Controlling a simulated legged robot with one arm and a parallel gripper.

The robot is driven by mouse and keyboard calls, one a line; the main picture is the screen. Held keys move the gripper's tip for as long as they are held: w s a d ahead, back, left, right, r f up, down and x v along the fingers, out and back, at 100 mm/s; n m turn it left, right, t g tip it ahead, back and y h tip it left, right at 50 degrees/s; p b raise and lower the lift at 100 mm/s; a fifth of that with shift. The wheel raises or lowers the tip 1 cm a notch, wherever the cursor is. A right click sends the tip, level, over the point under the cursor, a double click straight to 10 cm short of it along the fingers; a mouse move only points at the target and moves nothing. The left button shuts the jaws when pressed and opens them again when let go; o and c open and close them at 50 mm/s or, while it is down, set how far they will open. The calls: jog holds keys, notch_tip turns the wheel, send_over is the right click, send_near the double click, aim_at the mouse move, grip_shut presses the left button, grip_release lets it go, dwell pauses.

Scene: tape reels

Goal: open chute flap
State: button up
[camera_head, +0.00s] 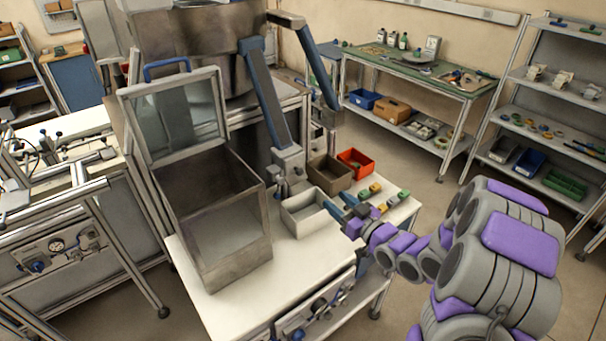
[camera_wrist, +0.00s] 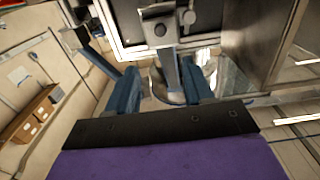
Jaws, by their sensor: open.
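A tall metal bin (camera_head: 225,235) with a see-through front stands on the white table. A framed, windowed flap (camera_head: 172,118) with a blue handle (camera_head: 167,66) stands raised at its back edge. I cannot tell for sure that this is the chute flap. My gripper (camera_head: 338,204) is open, over the right part of the table, right of the bin and apart from the flap. In the wrist view its two blue fingers (camera_wrist: 160,84) are spread, with a grey post (camera_wrist: 170,68) showing between them. The flap is not clearly identifiable in that view.
A grey post with a blue arm (camera_head: 262,92) stands behind the table's middle. A white tray (camera_head: 308,213), a brown bin (camera_head: 329,174) and a red bin (camera_head: 356,164) sit near my gripper, beside several small coloured blocks. The front of the tabletop (camera_head: 235,300) is clear.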

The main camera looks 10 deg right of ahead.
aim_at(301, 173)
jog(key=b+x, duration=0.1)
jog(key=x, duration=1.5)
jog(key=shift+w+a+f+b, duration=0.1)
jog(key=shift+w+b, duration=0.05)
jog(key=shift+b, duration=0.25)
grip_shut()
